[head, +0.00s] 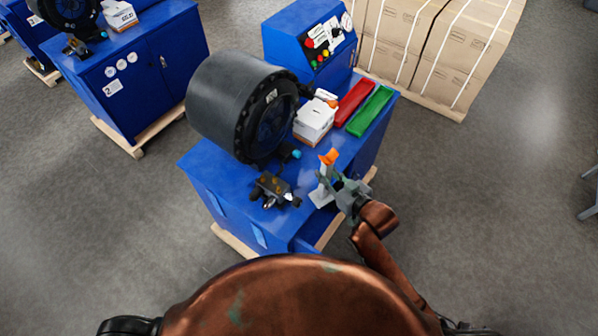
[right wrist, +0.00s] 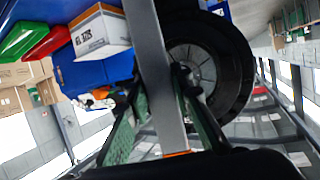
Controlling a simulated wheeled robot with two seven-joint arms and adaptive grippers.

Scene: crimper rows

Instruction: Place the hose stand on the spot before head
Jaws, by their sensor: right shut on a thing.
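The hose stand (head: 325,171) is a grey post with an orange top and a flat pale base, at the front right of the blue crimper bench (head: 205,171). My right gripper (head: 335,183) is shut on its post, which looks upright. I cannot tell whether the base touches the bench top. In the right wrist view the grey post (right wrist: 160,75) runs between the fingers, with orange at its lower end. The big black crimper head (head: 228,103) stands on the bench, left of and behind the stand. My left gripper is not in view.
A dark metal fitting (head: 273,190) lies on the bench left of the stand. A white box (head: 314,121), a red tray (head: 354,102) and a green tray (head: 370,111) are behind. A blue control cabinet (head: 295,35) stands at the back. Some bare bench top shows before the head.

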